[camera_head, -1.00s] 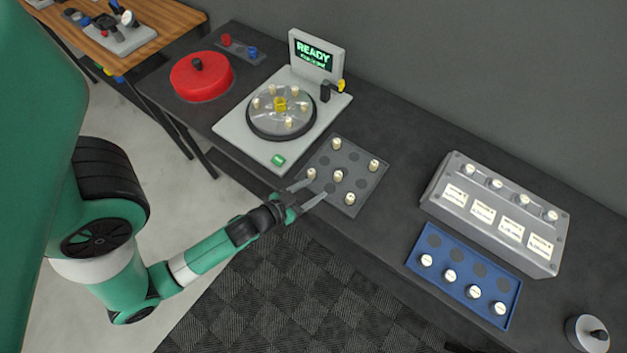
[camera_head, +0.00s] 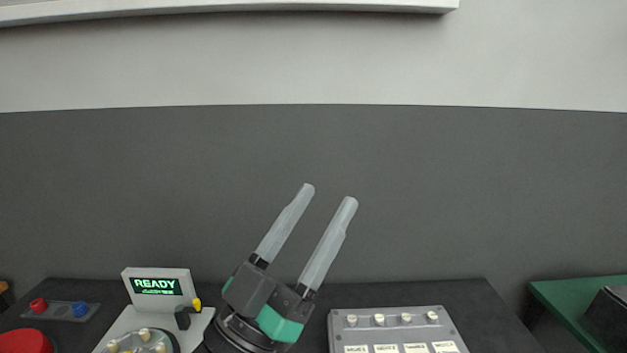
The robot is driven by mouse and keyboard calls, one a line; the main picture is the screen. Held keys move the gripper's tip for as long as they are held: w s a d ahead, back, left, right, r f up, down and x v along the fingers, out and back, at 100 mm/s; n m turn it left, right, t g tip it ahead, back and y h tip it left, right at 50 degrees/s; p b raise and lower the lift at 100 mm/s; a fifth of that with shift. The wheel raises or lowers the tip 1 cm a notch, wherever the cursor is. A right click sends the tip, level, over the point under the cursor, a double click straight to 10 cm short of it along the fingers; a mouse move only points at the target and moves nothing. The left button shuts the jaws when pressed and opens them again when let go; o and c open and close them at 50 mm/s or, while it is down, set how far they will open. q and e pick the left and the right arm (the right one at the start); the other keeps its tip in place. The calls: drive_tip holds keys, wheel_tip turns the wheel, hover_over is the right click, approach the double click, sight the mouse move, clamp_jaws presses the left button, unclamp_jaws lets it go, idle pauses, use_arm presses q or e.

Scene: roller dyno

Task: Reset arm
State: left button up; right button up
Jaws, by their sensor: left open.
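My left gripper (camera_head: 331,194) is raised in the middle of the head view, in front of the grey wall. Its two pale fingers point up and to the right, spread apart, with nothing between them. Its dark and green wrist (camera_head: 262,308) shows below, between the dyno machine and the grey box. My right gripper is not in view.
The dyno machine (camera_head: 120,325) stands at lower left; its screen (camera_head: 158,286) reads READY. A red part (camera_head: 25,341) and a small plate with red and blue knobs (camera_head: 60,311) lie left of it. A grey labelled box (camera_head: 345,340) is at lower right; a green table (camera_head: 575,300) stands far right.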

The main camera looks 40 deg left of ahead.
use_arm(q)
drive_tip(key=s+d+r+m+t+h, duration=0.1)
drive_tip(key=s+d+r+t+h, duration=0.1)
drive_tip(key=r, duration=0.7)
drive_tip(key=s+d+h, duration=0.1)
drive_tip(key=s+d, duration=0.1)
drive_tip(key=s, duration=0.1)
drive_tip(key=shift+m, duration=0.4)
